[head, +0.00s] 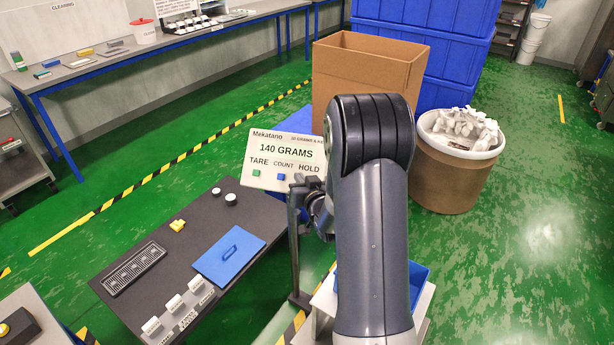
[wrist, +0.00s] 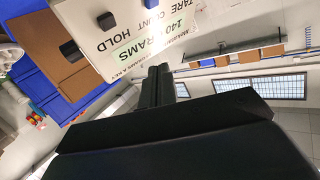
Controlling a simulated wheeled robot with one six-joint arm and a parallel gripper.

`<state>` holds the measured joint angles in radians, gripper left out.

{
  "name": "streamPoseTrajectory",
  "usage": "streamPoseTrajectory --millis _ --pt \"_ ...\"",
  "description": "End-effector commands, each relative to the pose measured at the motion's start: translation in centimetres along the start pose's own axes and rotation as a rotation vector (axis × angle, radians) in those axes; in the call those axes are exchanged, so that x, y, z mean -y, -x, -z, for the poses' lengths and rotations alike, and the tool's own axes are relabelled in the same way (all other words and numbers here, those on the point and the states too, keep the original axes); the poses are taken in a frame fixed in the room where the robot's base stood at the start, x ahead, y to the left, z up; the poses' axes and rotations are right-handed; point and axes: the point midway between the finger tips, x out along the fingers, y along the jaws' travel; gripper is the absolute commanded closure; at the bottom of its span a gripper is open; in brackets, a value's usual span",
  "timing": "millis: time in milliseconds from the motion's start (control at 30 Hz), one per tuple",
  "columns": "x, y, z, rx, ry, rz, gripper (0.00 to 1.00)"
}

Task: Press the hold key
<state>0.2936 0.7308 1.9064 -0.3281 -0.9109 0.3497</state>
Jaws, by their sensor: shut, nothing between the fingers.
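The display panel (head: 284,165) reads 140 GRAMS, with TARE, COUNT and HOLD labels. A green key (head: 256,173) sits under TARE and a blue key (head: 281,177) under COUNT. The hold key is hidden behind my arm in the head view.
The panel stands on a post beside a dark table (head: 200,235) with a blue pad (head: 213,267), a yellow item (head: 178,226) and white blocks. A cardboard box (head: 345,85) is behind my arm. A drum (head: 445,180) of white pieces stands right. Green floor is open farther right.

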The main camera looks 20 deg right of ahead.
Motion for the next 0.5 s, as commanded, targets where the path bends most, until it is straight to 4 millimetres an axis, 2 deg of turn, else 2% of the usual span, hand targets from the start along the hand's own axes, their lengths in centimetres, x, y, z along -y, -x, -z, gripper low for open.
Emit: streamPoseTrajectory --millis 300,500 --pt "-0.1 -0.1 -0.1 0.0 0.0 0.0 1.0" --pt "-0.9 -1.3 -1.1 0.001 0.0 0.0 1.0"
